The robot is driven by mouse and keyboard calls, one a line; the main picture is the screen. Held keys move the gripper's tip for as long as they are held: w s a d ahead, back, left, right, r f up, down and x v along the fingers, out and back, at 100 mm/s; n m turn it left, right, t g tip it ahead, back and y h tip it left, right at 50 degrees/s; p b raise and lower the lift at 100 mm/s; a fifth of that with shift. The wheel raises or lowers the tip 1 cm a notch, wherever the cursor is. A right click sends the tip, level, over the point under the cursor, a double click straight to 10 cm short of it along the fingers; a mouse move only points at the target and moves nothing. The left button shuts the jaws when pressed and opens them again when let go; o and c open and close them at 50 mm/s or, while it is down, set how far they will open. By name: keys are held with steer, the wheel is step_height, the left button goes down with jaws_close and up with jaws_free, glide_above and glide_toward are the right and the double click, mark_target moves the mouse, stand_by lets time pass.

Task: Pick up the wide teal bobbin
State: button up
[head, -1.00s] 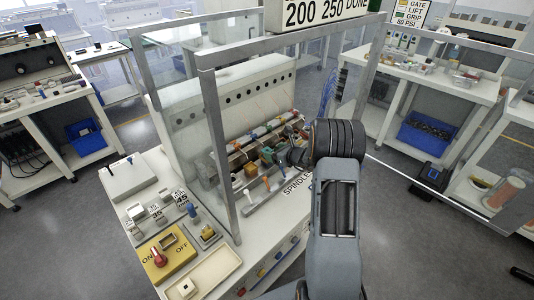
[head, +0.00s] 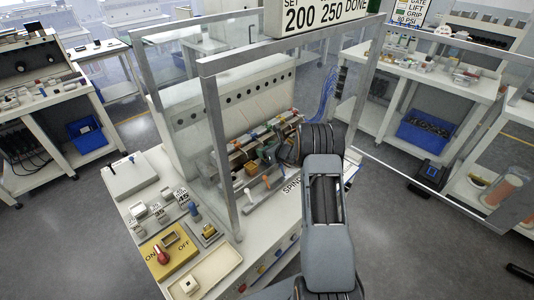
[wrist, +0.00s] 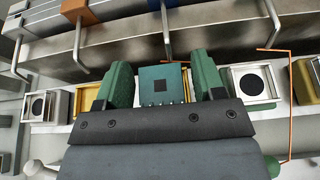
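The bobbin's lower edge is hidden by the gripper body. In the head view, my gripper is at the row of parts inside the glass-sided enclosure, mostly hidden by my wrist; I cannot make out the teal bobbin there.
A grey rail (wrist: 210,40) with metal hooks runs just beyond, and a thin copper wire (wrist: 289,120) stands at right. Metal frame posts (head: 219,150) and glass enclose the bench.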

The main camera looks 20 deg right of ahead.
steer(key=c, duration=0.7)
steer(key=shift+c, duration=0.4)
steer(key=shift+r, duration=0.15)
